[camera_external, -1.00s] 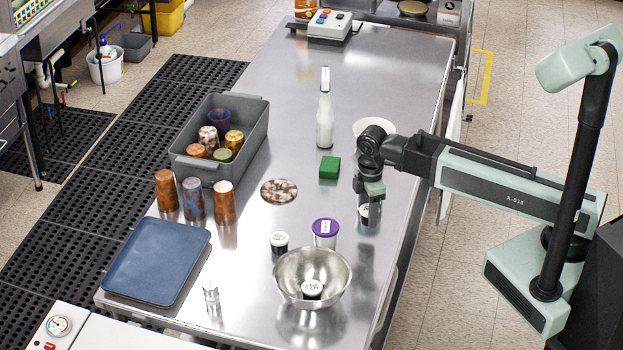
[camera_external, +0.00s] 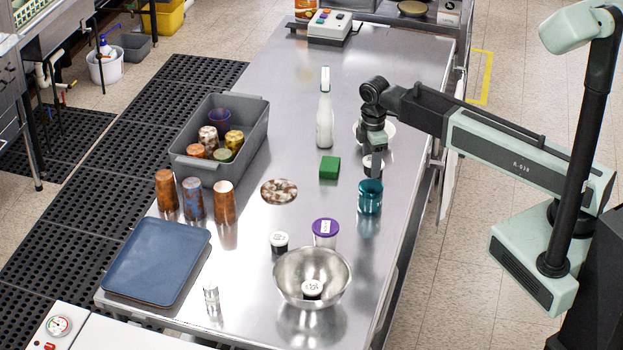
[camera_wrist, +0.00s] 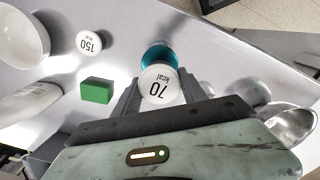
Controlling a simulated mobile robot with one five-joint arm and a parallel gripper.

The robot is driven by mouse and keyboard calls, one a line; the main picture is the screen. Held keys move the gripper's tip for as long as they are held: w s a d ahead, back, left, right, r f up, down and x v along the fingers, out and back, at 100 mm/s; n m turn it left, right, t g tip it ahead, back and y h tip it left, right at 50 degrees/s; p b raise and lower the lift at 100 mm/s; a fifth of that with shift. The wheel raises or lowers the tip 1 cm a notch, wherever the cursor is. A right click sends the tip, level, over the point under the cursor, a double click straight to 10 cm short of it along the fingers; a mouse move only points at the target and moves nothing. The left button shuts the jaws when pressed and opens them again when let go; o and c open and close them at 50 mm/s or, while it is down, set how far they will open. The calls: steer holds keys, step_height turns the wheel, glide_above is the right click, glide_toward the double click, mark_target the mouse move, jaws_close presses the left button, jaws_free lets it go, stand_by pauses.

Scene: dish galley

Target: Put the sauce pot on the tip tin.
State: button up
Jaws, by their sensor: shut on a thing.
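A white-lidded sauce pot marked 70 kcal (camera_wrist: 160,85) is between my gripper's jaws. My gripper (camera_external: 373,165) is shut on this pot and holds it above the table. A teal round vessel (camera_external: 369,196), which looks like the tip tin, stands upright on the table. It also shows in the wrist view (camera_wrist: 160,56), partly hidden behind the pot. The pot is apart from it in the outside view, higher in the picture.
A green block (camera_external: 329,167), a white bottle (camera_external: 325,122) and a white bowl (camera_external: 389,131) stand near. A 150 kcal lid (camera_wrist: 89,42) is beside them.

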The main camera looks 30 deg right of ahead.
mark_target(370, 186)
steer(key=shift+f, duration=0.35)
step_height(370, 186, down, 4)
steer(key=b, duration=0.4)
steer(key=shift+f, duration=0.1)
steer(key=shift+r, duration=0.3)
steer(key=shift+f, duration=0.25)
steer(key=o, duration=1.4)
steer(key=shift+r, duration=0.1)
steer(key=shift+c, duration=0.2)
step_height(370, 186, up, 12)
steer(key=p, duration=1.2)
steer(key=shift+r+p, duration=0.25)
steer(key=shift+p, duration=0.1)
steer(key=shift+f, duration=0.1)
